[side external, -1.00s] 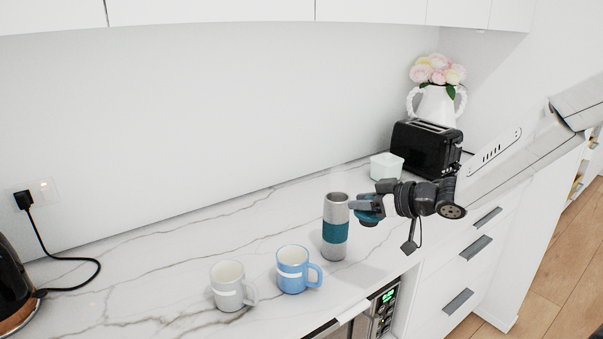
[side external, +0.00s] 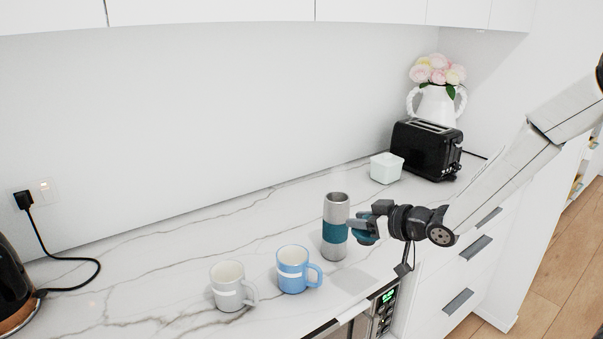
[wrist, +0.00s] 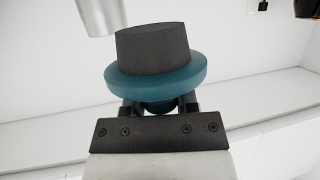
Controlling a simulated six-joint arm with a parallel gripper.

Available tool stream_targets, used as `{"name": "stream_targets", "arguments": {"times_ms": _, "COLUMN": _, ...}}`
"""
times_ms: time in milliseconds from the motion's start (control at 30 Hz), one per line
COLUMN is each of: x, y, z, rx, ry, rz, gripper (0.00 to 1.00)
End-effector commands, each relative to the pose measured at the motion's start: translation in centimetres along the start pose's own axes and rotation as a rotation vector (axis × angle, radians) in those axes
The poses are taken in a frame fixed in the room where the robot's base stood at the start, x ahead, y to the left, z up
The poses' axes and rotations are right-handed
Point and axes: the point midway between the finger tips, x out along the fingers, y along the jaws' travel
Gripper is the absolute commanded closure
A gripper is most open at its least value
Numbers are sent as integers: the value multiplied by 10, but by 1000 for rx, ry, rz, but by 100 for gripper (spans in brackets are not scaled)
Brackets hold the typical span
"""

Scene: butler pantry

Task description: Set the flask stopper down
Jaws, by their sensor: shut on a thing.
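The flask stopper (wrist: 155,50) has a dark grey plug and a wide teal rim. My gripper (wrist: 152,107) is shut on it below the rim, with the plug pointing away from the gripper. In the side view the stopper (side external: 362,231) is held in my gripper (side external: 374,215) just right of the flask, at about the height of its upper half and clear of the counter. The steel flask (side external: 336,206) with a teal band stands upright on the counter, its top open.
A blue mug (side external: 291,272) and a grey mug (side external: 228,287) stand left of the flask. A pale container (side external: 386,170) and a black toaster (side external: 428,150) are behind. A pale grey square patch (side external: 352,281) lies near the counter's front edge. The left counter is mostly free.

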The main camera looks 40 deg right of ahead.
Motion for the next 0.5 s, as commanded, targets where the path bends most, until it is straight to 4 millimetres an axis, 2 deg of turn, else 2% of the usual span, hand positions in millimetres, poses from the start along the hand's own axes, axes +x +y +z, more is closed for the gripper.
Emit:
{"name": "stream_targets", "arguments": {"times_ms": 233, "x": 3, "y": -2, "z": 29, "rx": 34, "ry": -6, "rz": 91, "gripper": 100}}
{"name": "stream_targets", "arguments": {"times_ms": 500, "x": 1, "y": 2, "z": 52, "rx": 65, "ry": -4, "rz": 176, "gripper": 100}}
